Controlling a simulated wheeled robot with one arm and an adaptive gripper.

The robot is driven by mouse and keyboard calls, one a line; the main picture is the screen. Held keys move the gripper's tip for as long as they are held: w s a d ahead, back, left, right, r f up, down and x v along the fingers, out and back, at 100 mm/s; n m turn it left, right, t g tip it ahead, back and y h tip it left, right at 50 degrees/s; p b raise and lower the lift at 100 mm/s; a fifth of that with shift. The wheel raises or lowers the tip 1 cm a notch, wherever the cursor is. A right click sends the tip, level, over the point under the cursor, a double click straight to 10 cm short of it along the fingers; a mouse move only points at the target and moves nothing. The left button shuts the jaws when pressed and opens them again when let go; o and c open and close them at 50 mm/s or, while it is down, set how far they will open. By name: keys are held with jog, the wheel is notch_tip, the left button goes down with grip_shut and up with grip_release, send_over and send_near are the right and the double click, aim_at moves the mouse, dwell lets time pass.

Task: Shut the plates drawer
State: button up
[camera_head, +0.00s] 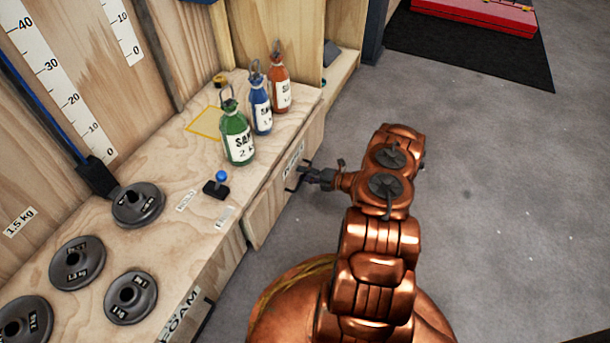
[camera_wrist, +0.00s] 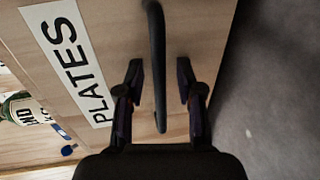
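The plates drawer (camera_head: 267,217) is in the wooden bench's front, left of my arm in the head view. Its front panel seems to stand a little out from the bench; how far is hard to tell. The wrist view shows the panel (camera_wrist: 113,45) close up, with a white PLATES label (camera_wrist: 68,62) and a black bar handle (camera_wrist: 158,75). My gripper (camera_wrist: 160,82) is open, with one finger on each side of the handle and visible gaps to both. In the head view my gripper (camera_head: 303,178) is at the panel, and the handle is hard to make out.
Green (camera_head: 237,137), blue (camera_head: 261,106) and orange (camera_head: 280,85) bottles stand on the bench top. A small blue-knobbed item (camera_head: 217,183) and several dark weight plates (camera_head: 138,204) lie there too. A FOAM label (camera_head: 183,318) is nearer. The grey floor (camera_head: 490,190) to the right is clear.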

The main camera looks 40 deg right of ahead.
grip_shut()
dwell(0.6)
